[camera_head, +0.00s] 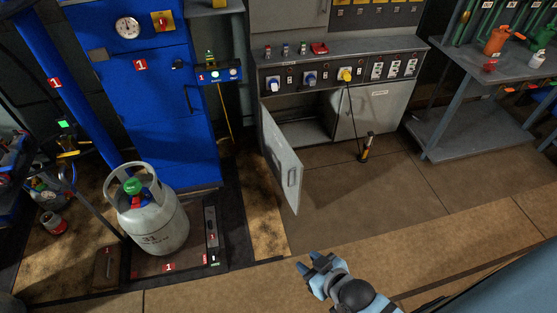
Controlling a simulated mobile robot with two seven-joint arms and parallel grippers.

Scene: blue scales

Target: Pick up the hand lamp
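The hand lamp appears to be the small black and yellow-orange item (367,147) standing nearly upright on the brown floor, in front of the grey cabinet. A thin dark cable runs from it up to a yellow plug (346,74) on the cabinet's panel. My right gripper (312,263), light blue and dark, is at the bottom centre, well apart from the lamp, nearer to me and to its left. Its two fingertips are apart with nothing between them. My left gripper is not in view.
The grey cabinet's door (281,163) stands open into the room, left of the lamp. A gas cylinder (160,224) stands on a scale platform by a blue cabinet (150,110). A metal workbench (468,72) is at right. The floor between gripper and lamp looks clear.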

